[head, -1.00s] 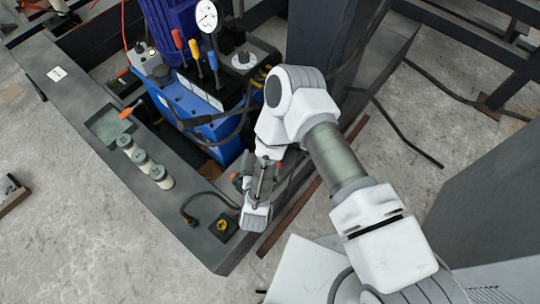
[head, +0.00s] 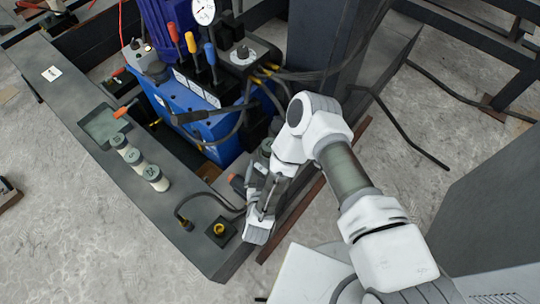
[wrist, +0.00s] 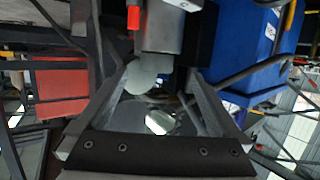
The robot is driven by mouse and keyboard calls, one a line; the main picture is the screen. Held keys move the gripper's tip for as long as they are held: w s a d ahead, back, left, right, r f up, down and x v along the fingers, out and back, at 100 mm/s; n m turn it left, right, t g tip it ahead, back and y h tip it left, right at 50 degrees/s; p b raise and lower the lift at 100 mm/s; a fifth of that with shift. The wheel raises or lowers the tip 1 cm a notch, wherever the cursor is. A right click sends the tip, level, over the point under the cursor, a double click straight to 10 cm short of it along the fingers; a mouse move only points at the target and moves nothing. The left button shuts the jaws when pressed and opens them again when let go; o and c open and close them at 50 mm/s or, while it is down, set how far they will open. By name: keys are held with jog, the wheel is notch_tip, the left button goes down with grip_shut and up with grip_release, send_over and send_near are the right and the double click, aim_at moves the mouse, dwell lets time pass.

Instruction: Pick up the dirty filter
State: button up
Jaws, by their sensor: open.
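I cannot tell for certain which thing is the dirty filter. In the wrist view, a pale grey-green rounded part (wrist: 143,77) shows below a grey block (wrist: 162,32) with a red piece (wrist: 135,18), in line with the gap between my fingers. My gripper (wrist: 157,88) is open, with nothing seen held between its fingers. In the head view my wrist hangs beside the blue hydraulic unit (head: 205,125), and my fingertips are hidden. Several pale, grey-topped canisters, such as this one (head: 156,179), stand in a row on the ledge, apart from my gripper.
The dark steel ledge (head: 70,105) runs along the left, with a shallow tray (head: 102,125) and a black box with a yellow fitting (head: 220,231). A dark column (head: 325,50) stands behind my arm. Hoses loop around the blue unit.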

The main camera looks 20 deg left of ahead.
aim_at(270, 146)
jog(key=b+x, duration=0.1)
jog(key=x, duration=0.3)
jog(key=shift+d, duration=0.1)
jog(key=shift+w+d+r+b+x, duration=0.15)
jog(key=shift+b+x, duration=0.25)
jog(key=shift+x, duration=0.5)
jog(key=shift+r+b+x, duration=0.15)
jog(key=shift+b+x, duration=0.25)
jog(key=shift+x, duration=0.45)
jog(key=shift+w+d+r+b+x, duration=0.15)
jog(key=shift+b+x, duration=0.25)
jog(key=shift+x, duration=0.5)
jog(key=shift+a, duration=0.1)
jog(key=shift+s, duration=0.1)
jog(key=c, duration=1.4)
jog(key=shift+r, duration=0.1)
jog(key=shift+c, duration=0.8)
